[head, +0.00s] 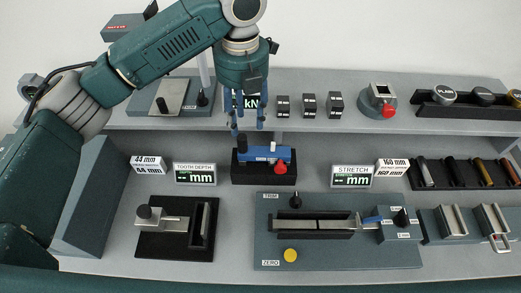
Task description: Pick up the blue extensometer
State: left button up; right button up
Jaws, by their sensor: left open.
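The blue extensometer (258,154) lies on a black stand (264,180) in the middle of the bench. A red knob shows at its right front and a dark part at its left end. My left gripper (248,126) points down just above and behind the extensometer. Its blue fingers are apart, and the left finger reaches close to the extensometer's left end. I cannot tell whether it touches. The gripper partly hides a sign ending in "kN". My right gripper is not in view.
A tensile fixture (336,256) with a yellow button (290,255) is in front to the right. A tooth depth gauge (178,228) is in front to the left. Small displays (351,177) flank the stand. A raised shelf (340,121) runs behind with several black blocks and a red-button device (379,98).

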aim_at(241, 137)
pick_arm(q)
jog(key=shift+s+f, duration=0.25)
jog(key=shift+f, duration=0.65)
jog(key=f, duration=0.1)
jog(key=f+p, duration=0.1)
jog(key=f, duration=0.1)
jog(key=a+f+p, duration=0.1)
jog(key=f, duration=0.1)
jog(key=shift+s, duration=0.25)
jog(key=shift+f, duration=0.35)
jog(key=shift+w, duration=0.1)
grip_shut()
